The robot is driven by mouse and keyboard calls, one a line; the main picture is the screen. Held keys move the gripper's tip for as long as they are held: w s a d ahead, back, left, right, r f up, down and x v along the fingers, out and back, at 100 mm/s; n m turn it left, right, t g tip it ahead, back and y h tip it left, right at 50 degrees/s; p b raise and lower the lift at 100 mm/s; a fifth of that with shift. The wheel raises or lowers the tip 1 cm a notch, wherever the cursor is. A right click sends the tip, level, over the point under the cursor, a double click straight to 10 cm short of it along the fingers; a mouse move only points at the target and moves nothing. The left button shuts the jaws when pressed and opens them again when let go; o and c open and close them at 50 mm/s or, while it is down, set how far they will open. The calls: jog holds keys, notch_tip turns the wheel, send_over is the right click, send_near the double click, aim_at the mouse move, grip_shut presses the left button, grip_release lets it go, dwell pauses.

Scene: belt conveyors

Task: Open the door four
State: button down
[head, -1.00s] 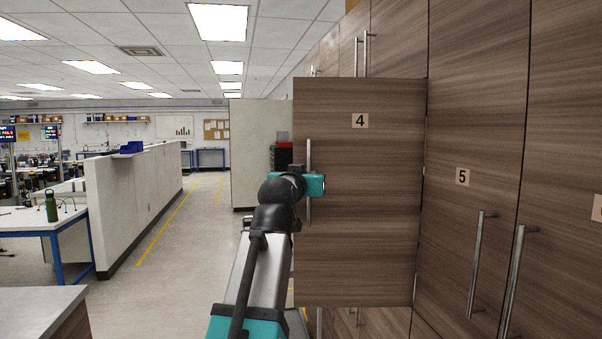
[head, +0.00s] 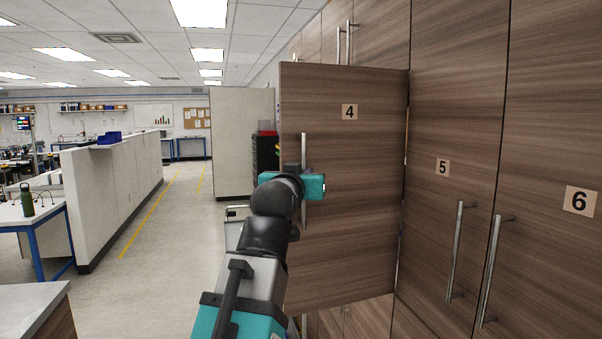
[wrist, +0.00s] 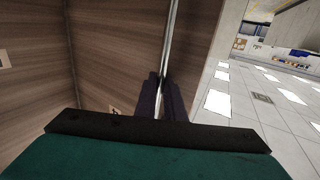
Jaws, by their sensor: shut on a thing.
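Door four (head: 350,215) is a brown wood-grain panel with a "4" label, swung out from the cabinet front in the head view. Its vertical metal handle (head: 303,148) is near the door's left, free edge. My gripper (head: 304,186) is at the handle, partly hidden by its own teal body. In the wrist view my dark fingers (wrist: 162,100) are closed around the handle bar (wrist: 170,45). The door panel (wrist: 120,50) fills the left of that view. The inside of the compartment is hidden behind the door.
Closed door five (head: 445,220) and door six (head: 540,220), with vertical handles, stand to the right. A grey-topped counter (head: 30,308) is at the lower left. A low partition (head: 120,190) runs along the left, with open floor (head: 165,250) between.

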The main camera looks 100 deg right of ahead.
jog(key=shift+s+a, duration=0.25)
jog(key=shift+a, duration=0.65)
jog(key=c, duration=2.1)
grip_release()
jog(key=shift+s, duration=0.1)
